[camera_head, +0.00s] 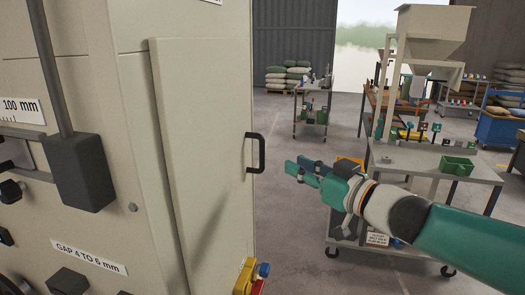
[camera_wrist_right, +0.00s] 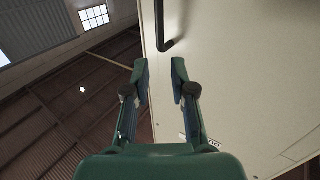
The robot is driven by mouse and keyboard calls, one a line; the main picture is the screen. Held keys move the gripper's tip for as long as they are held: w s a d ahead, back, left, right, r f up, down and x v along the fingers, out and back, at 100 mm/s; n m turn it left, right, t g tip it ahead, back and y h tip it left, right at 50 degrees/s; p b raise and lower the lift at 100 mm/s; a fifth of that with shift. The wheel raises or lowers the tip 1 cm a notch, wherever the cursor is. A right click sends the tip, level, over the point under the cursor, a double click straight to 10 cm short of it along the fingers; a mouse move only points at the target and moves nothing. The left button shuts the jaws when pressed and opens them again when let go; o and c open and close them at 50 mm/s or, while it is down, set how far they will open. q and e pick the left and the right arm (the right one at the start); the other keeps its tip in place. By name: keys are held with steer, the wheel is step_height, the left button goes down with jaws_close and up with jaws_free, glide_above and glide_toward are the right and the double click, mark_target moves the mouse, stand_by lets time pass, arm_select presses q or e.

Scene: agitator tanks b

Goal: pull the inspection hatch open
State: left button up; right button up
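The inspection hatch (camera_head: 200,150) is a tall beige panel on the side of a beige machine, and it looks closed. Its black bar handle (camera_head: 260,153) stands upright near the panel's right edge. My right gripper (camera_head: 292,169) is a little to the right of the handle, pointing at it, with nothing between its fingers. In the right wrist view, the two fingers (camera_wrist_right: 160,68) are apart and empty. The handle (camera_wrist_right: 165,40) shows beyond the fingertips there, in front of the pale panel (camera_wrist_right: 240,80). My left gripper is not in view.
A black block on a rod (camera_head: 80,170) hangs at the machine's left face. A grey cart (camera_head: 400,160) with a hopper and green bin (camera_head: 458,165) stands behind my right arm. Open floor (camera_head: 285,215) lies between.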

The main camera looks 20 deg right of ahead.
mark_target(263, 150)
steer(key=x, duration=1.2)
steer(key=shift+w+a, duration=0.15)
steer(key=shift+w, duration=0.05)
jaws_close()
